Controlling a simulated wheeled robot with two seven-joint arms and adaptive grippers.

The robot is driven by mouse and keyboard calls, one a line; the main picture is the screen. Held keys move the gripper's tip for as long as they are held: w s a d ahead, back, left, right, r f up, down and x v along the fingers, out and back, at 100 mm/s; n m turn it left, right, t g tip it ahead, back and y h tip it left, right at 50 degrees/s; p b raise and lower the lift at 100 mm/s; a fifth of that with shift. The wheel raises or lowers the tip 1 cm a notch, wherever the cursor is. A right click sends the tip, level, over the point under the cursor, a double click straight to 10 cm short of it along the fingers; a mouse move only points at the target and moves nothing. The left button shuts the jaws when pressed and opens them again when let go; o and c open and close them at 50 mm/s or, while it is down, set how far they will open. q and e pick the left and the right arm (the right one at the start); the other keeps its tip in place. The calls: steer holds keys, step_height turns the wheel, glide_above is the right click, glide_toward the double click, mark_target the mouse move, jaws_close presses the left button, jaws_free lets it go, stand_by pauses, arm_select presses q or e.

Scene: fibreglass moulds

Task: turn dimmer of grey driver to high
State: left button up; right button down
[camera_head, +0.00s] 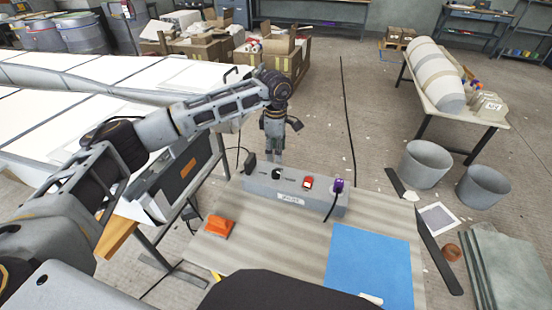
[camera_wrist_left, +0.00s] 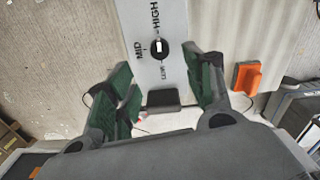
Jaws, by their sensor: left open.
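The grey driver (camera_head: 262,187) is a long grey box on the striped board. Its black dimmer knob (camera_head: 277,173) is near the left end of its top. In the left wrist view the knob (camera_wrist_left: 160,49) bears a white mark, with HIGH and MID printed around it; I cannot tell which label the mark points to. My left gripper (camera_head: 274,158) points down, just above and behind the knob. Its fingers (camera_wrist_left: 165,88) are open, with the knob beyond their tips and apart from them. My right gripper is not in view.
A red switch (camera_head: 308,183) and a purple plug (camera_head: 338,186) with a black cable sit on the driver's right part. An orange block (camera_head: 219,227) and a blue sheet (camera_head: 369,266) lie on the board (camera_head: 280,243). A dark case (camera_head: 176,178) stands to the left.

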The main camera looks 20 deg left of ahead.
arm_select(q)
steer(key=shift+r, duration=0.9)
steer(key=shift+r, duration=0.1)
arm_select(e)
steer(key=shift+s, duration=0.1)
arm_select(q)
step_height(320, 180, up, 10)
steer(key=p, duration=1)
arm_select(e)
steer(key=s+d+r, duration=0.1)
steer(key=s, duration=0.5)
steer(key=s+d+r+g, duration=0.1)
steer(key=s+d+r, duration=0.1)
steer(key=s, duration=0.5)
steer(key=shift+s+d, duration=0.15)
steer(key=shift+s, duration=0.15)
